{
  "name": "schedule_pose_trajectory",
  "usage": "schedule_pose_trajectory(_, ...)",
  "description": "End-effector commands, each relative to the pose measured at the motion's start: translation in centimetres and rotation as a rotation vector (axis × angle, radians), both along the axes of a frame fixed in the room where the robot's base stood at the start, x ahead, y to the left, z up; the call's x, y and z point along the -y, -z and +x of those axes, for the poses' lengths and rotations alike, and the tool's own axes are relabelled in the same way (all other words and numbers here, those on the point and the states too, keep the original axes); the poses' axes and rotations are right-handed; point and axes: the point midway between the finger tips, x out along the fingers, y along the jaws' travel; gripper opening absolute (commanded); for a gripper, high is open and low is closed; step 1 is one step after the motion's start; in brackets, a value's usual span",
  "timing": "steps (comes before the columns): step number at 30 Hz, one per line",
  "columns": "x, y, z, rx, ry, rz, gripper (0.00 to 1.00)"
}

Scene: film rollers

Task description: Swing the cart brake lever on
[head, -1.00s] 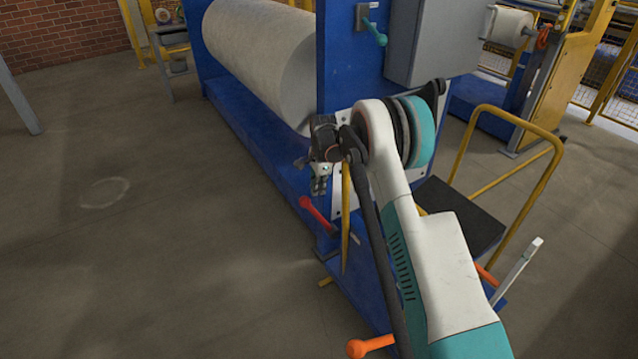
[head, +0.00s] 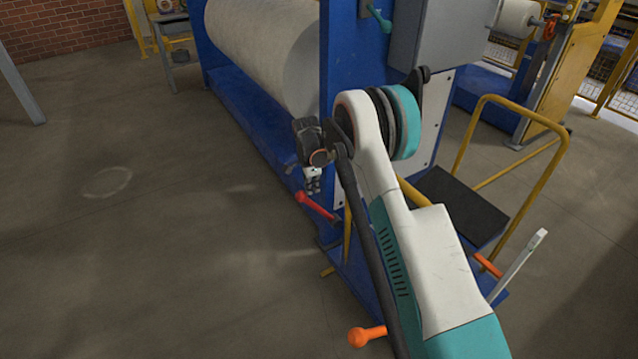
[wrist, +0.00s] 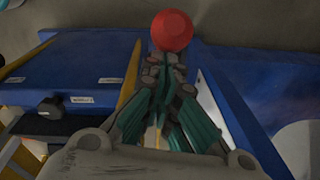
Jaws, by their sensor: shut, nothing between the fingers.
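A red lever with a round knob (head: 302,197) sticks out to the left, low beside the blue frame. In the wrist view its red ball (wrist: 172,30) shows just beyond my fingertips. My gripper (head: 313,187) is shut and empty, pointing down close above the red lever. In the wrist view my gripper (wrist: 166,68) has its fingers together, with their tips near the ball; I cannot tell whether they touch it. An orange-knobbed lever (head: 367,336) stands lower down, near the blue cart base. No readable label tells which lever is the brake.
A large pale roll (head: 262,50) lies behind the blue upright (head: 345,60). A teal lever (head: 380,19) sits on that upright. A yellow rail (head: 548,180), a black step (head: 455,203) and a white handle (head: 520,262) are to the right. The floor at left is clear.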

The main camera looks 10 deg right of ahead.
Motion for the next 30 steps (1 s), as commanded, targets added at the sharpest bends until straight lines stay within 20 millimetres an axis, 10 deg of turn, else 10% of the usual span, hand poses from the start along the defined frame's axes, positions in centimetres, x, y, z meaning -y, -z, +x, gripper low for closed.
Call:
schedule_pose_trajectory(15, -9.3, 7.2, -3.0, 0.000, -0.003, 0.000, 0.00)
schedule_pose_trajectory(30, -12.6, 12.1, -4.1, 0.000, -0.001, -0.001, 0.00)
